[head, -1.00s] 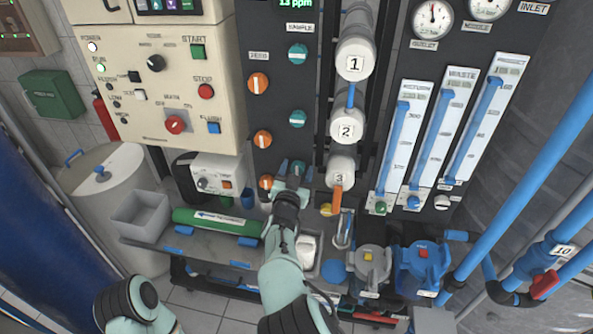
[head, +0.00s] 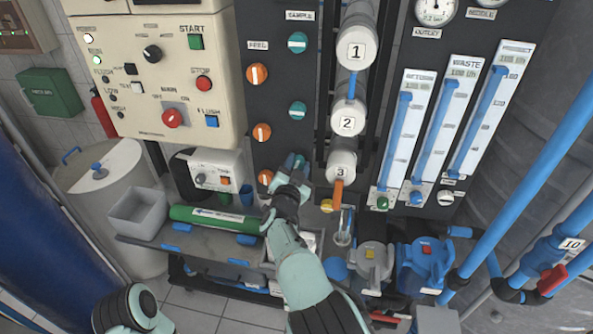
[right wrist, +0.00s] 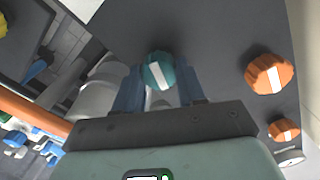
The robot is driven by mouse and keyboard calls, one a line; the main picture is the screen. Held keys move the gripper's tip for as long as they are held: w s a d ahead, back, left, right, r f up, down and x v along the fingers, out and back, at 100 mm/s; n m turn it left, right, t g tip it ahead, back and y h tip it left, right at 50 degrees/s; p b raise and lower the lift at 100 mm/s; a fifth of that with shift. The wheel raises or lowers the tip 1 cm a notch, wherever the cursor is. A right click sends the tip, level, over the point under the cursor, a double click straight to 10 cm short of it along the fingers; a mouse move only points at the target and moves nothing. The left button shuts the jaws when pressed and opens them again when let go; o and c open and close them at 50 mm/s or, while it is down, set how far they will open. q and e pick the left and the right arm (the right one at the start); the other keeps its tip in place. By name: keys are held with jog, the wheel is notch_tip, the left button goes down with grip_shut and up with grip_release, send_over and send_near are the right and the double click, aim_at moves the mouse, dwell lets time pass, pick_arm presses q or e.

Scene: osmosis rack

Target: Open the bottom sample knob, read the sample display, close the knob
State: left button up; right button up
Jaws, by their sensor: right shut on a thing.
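The bottom sample knob is teal and round with a white bar. In the right wrist view the knob (right wrist: 159,71) sits between the two blue fingers of my right gripper (right wrist: 158,88), its white bar slanted. In the head view my right gripper (head: 293,172) is at the bottom of the teal column, shut on this knob and mostly hiding it. Two more teal sample knobs (head: 297,42) are above, under the SAMPLE label (head: 300,15). The sample display is out of view now. My left gripper is not in view.
Orange knobs (head: 257,75) line the panel's left column. White cylinders (head: 347,119) numbered 1 to 3 stand right of the gripper, with an orange pipe (head: 338,193) below. A green cylinder (head: 215,217) lies on the bench to the left.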

jog(key=m+b, duration=0.2)
jog(key=m, duration=0.1)
jog(key=shift+d+f+m+b, duration=0.1)
jog(key=shift+f+m+b, duration=0.05)
jog(key=shift+m+b, duration=0.25)
jog(key=m+b, duration=0.3)
jog(key=shift+m, duration=0.3)
jog(key=m+b, duration=0.3)
jog(key=m, duration=0.2)
jog(key=shift+f+b, duration=0.1)
jog(key=shift+b, duration=0.25)
pick_arm(q)
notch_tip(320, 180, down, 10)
jog(key=b, duration=0.1)
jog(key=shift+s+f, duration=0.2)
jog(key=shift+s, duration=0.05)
pick_arm(e)
jog(key=shift+m, duration=0.9)
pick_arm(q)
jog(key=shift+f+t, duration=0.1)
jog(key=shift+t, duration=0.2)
pick_arm(e)
jog(key=o, duration=1.1)
jog(key=shift+c, duration=0.2)
